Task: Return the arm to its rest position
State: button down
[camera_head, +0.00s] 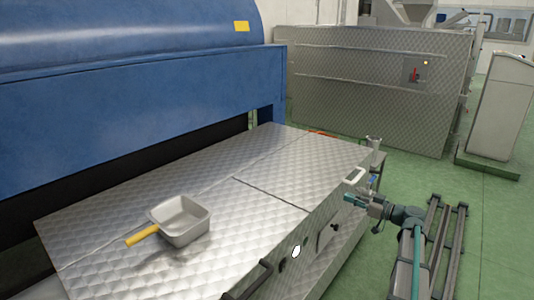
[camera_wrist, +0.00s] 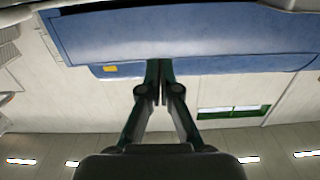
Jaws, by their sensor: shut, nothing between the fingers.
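My gripper (camera_head: 352,199) is at the right in the head view, just beyond the right edge of the metal-topped bench and apart from it. In the wrist view my gripper (camera_wrist: 160,75) shows its two fingers together, with nothing between them. The wrist view looks toward the wall, the ceiling lights and the blue machine, which appears upside down. My arm lies low at the right of the head view, over the green floor.
A grey square scoop (camera_head: 182,222) with a yellow handle stands on the quilted metal bench top (camera_head: 265,165). A large blue machine (camera_head: 130,100) rises behind it. A metal cabinet (camera_head: 375,90) and a grey console (camera_head: 498,110) stand farther back. Green floor (camera_head: 490,220) lies open at the right.

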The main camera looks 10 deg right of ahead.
jog(key=s+a+f+m+g+h, duration=0.1)
jog(key=s+a+f+m+g, duration=0.3)
jog(key=s+a+f, duration=0.5)
jog(key=s+a+f+m+g, duration=0.2)
jog(key=s+a+f+g, duration=0.4)
jog(key=f, duration=0.6)
jog(key=s+a+f+m+g+h, duration=0.1)
jog(key=s+a+f+m+g, duration=0.4)
jog(key=s+f, duration=0.5)
jog(key=s+a+f+n+g+h, duration=0.1)
jog(key=s+a+f+g+h, duration=0.25)
jog(key=s, duration=0.75)
jog(key=s+a+f+n+g+h, duration=0.25)
jog(key=s+a+g, duration=0.25)
jog(key=s, duration=0.6)
jog(key=s+a+f+g+h, duration=0.2)
jog(key=s+a+g+h, duration=0.15)
jog(key=s, duration=0.65)
jog(key=w+r+t+p, duration=0.2)
jog(key=r+p, duration=0.6)
jog(key=p, duration=0.6)
jog(key=w+r+t+p, duration=0.3)
jog(key=r+p, duration=0.5)
jog(key=p, duration=0.7)
jog(key=shift+w+a+t+y, duration=0.15)
jog(key=shift+a+t+y, duration=0.2)
jog(key=shift+t, duration=0.35)
jog(key=shift+r, duration=0.1)
